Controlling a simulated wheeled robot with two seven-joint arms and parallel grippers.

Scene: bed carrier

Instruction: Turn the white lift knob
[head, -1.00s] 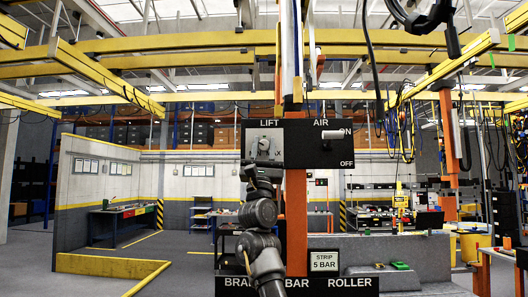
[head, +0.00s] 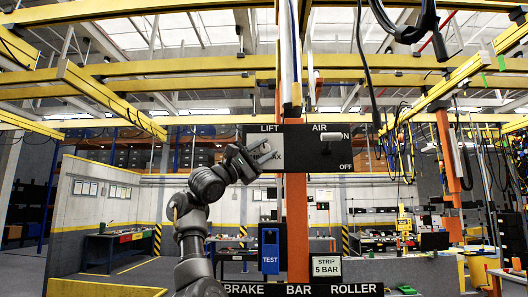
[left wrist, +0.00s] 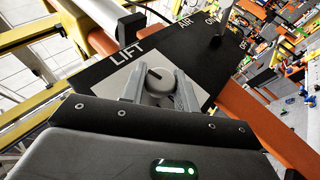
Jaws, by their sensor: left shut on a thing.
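The black control panel (head: 300,162) carries the labels LIFT and AIR. My right gripper is in neither current view.
A white AIR handle (head: 334,136) sits right of the lift knob, beside ON and OFF. An orange post (head: 297,225) stands behind the panel.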

